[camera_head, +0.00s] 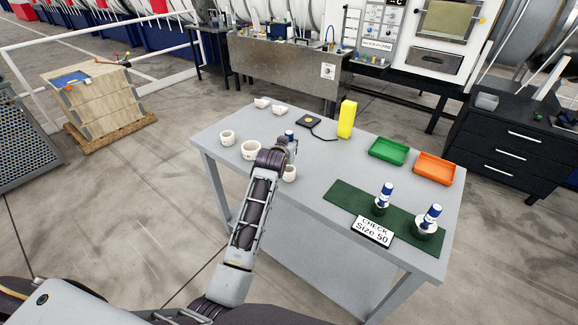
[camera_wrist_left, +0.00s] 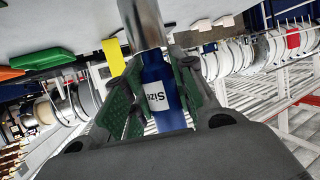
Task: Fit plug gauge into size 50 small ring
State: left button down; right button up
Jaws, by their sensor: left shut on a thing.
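My left gripper (camera_head: 281,148) is over the left half of the grey table. In the left wrist view its green-padded fingers (camera_wrist_left: 160,92) are shut on a plug gauge (camera_wrist_left: 165,95) by its blue handle with a white "Size" label. The gauge's silver cylinder (camera_wrist_left: 142,22) points towards the table; its far end is out of that view. In the head view only the gauge's blue-white top (camera_head: 290,135) shows. A white ring (camera_head: 290,175) is partly hidden by the gripper. Two other white rings (camera_head: 227,137) (camera_head: 251,146) stand to its left. I cannot tell which ring is size 50 small.
On the dark green mat (camera_head: 345,200) two blue-white gauges (camera_head: 385,190) (camera_head: 432,214) stand upright in rings behind a "CHECK Size 50" sign (camera_head: 373,232). A yellow block (camera_head: 346,118), green tray (camera_head: 389,150) and orange tray (camera_head: 435,168) are at the back. Two white pieces (camera_head: 262,103) (camera_head: 280,109) lie back left.

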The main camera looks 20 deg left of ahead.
pick_arm(q)
jog(key=shift+f, duration=2.15)
jog(key=shift+f+p, duration=0.45)
jog(key=shift+f, duration=1.4)
jog(key=shift+f, duration=0.1)
jog(key=c, duration=1.2)
grip_release()
jog(key=shift+o, duration=0.2)
jog(key=shift+s, duration=0.2)
jog(key=b+v, duration=0.1)
jog(key=v, duration=1)
jog(key=shift+s+r, duration=0.25)
jog(key=shift+s, duration=0.1)
